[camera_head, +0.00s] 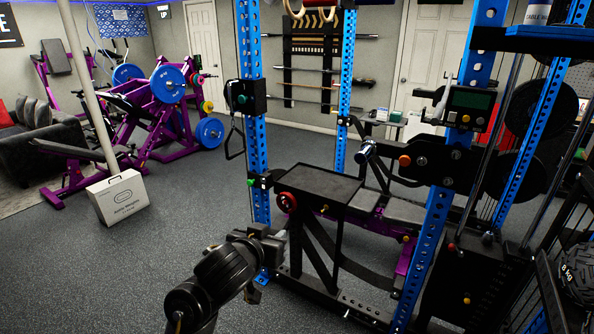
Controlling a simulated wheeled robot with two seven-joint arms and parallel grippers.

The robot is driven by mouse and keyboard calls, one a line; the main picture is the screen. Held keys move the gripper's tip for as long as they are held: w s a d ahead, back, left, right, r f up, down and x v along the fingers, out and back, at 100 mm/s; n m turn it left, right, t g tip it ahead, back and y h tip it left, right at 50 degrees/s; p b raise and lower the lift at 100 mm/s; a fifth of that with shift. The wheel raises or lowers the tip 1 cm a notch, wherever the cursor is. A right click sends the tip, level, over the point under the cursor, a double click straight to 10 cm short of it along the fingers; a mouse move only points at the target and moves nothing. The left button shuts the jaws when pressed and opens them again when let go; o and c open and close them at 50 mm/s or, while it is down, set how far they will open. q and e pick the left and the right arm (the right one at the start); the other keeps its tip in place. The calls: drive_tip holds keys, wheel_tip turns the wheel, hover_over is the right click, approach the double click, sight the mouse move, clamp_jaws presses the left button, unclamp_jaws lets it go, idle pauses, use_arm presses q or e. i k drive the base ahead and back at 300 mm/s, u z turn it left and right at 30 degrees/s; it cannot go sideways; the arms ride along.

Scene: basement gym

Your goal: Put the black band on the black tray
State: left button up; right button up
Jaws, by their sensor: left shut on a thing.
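The black tray (318,183) is a flat, dark rectangular top with a raised rim, standing at the blue rack in the middle of the view. Its surface looks bare. My left gripper (277,243) comes in from the bottom left and is below and left of the tray, in front of a blue upright. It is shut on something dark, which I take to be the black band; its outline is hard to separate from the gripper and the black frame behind. My right gripper is not in view.
Blue rack uprights (257,150) and (430,235) stand on either side of the tray. A grey bench pad (403,211) is right of it. A white box (118,197) stands on the floor at left. The grey floor (150,255) at lower left is free.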

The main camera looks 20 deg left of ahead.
sight(306, 178)
drive_tip(key=u, duration=0.3)
drive_tip(key=i, duration=2.1)
